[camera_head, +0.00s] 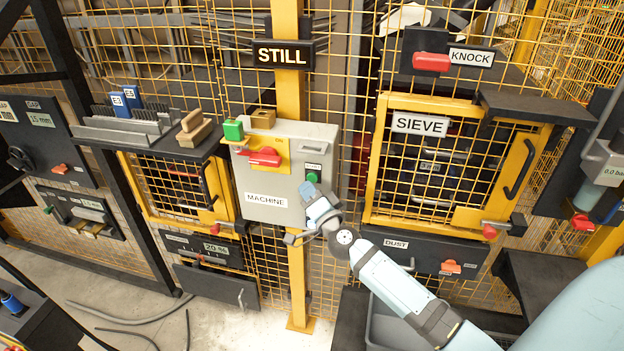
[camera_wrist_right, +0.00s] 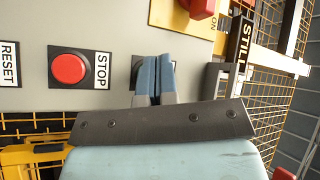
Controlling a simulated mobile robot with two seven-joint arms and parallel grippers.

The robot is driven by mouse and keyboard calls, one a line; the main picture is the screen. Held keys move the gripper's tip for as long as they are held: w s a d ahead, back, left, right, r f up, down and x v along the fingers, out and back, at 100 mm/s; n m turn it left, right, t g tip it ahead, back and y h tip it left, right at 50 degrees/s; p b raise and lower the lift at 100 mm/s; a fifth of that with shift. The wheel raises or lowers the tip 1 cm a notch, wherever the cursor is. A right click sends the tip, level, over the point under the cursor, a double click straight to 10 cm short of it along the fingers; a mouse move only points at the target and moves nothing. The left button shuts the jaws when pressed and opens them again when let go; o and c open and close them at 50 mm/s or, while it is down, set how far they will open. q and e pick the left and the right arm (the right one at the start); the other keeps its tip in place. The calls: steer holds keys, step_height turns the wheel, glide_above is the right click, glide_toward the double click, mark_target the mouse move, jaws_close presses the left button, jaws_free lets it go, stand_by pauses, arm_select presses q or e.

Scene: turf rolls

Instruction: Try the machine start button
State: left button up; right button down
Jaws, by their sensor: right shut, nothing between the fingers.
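The grey machine box (camera_head: 262,180) with a MACHINE label hangs on the yellow post. Its green start button (camera_head: 313,178) sits under a small label at the box's right side. My right gripper (camera_head: 309,189) is shut and empty, its fingertips just below the green button. In the right wrist view, the shut blue fingertips (camera_wrist_right: 156,62) cover most of a dark button plate (camera_wrist_right: 136,66). I cannot tell whether they touch the button. A red STOP button (camera_wrist_right: 69,68) lies to their left. My left gripper is not in view.
A red switch handle (camera_head: 264,156) is on the box's front; a green block (camera_head: 233,130) and a brown block (camera_head: 263,119) are at its top. The sieve door (camera_head: 420,165) stands right of the box. Yellow mesh surrounds it. A RESET label (camera_wrist_right: 8,64) is beyond STOP.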

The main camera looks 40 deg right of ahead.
steer(key=shift+d, duration=0.1)
steer(key=shift+w+d, duration=0.25)
steer(key=shift+w+d, duration=0.3)
stand_by(0.8)
stand_by(0.3)
steer(key=shift+s+a+p, duration=0.45)
steer(key=shift+s+a, duration=0.15)
steer(key=s+a+p, duration=0.1)
steer(key=s+a, duration=0.2)
steer(key=shift+s+a+p, duration=0.1)
steer(key=shift+a+p, duration=0.25)
steer(key=shift+a, duration=0.05)
